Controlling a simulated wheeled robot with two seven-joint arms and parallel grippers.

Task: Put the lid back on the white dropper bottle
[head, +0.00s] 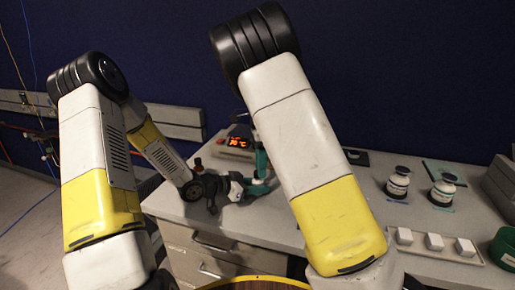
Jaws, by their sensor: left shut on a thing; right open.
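My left gripper (238,187) is a dark shape low over the bench, at the end of the forearm that comes in from the left. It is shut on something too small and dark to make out. My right gripper is not visible; the large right arm hides that part of the bench. I cannot tell whether either is the white dropper bottle. No loose lid can be made out.
Teal equipment (262,163) stands close behind my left gripper. A device with a red lit display (238,142) is behind it. Several white blocks (434,241) sit in a tray at the front right, near a green ring (506,247). Drawers (212,243) lie below the bench edge.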

